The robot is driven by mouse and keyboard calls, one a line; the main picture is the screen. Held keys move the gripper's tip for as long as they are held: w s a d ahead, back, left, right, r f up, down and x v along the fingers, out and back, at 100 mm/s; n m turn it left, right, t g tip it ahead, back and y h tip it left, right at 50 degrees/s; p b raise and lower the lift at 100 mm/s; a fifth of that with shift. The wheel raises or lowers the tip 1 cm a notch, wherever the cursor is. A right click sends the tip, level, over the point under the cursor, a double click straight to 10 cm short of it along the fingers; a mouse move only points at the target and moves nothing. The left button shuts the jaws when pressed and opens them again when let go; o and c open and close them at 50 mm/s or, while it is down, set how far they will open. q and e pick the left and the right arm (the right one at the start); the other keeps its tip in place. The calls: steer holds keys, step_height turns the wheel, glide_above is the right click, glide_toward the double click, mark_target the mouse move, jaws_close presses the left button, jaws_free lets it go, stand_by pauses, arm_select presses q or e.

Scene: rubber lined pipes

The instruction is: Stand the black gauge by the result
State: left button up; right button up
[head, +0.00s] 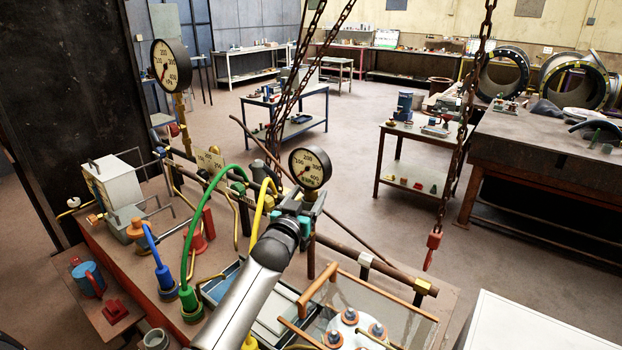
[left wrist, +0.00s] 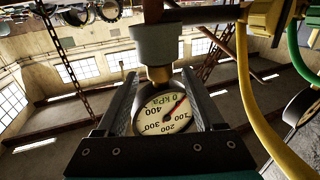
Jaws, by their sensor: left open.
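A round black gauge (head: 310,167) with a pale dial stands upright over the bench, on a fitting at the pipework. In the left wrist view the same gauge (left wrist: 163,113) appears upside down, with its red needle between 0 and 100 kPa. My left gripper (head: 308,198) is open, with its fingers on either side of the gauge's lower part; contact cannot be told. Its fingers also show in the left wrist view (left wrist: 160,78). A second black gauge (head: 171,66) stands on a brass stem at the left. Small yellowish tags (head: 208,161) stand behind the pipes; their numbers are hard to read. My right gripper is out of view.
Green (head: 196,235), yellow (head: 262,210) and blue (head: 155,250) hoses arch close to my left arm. A chain with a red hook (head: 433,240) hangs at the right. A clear-panelled frame (head: 380,300) stands at the front. A white box (head: 113,185) is at the left.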

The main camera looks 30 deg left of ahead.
arm_select(q)
steer(key=shift+x, duration=1.2)
steer(key=shift+c, duration=0.2)
jaws_close()
stand_by(0.4)
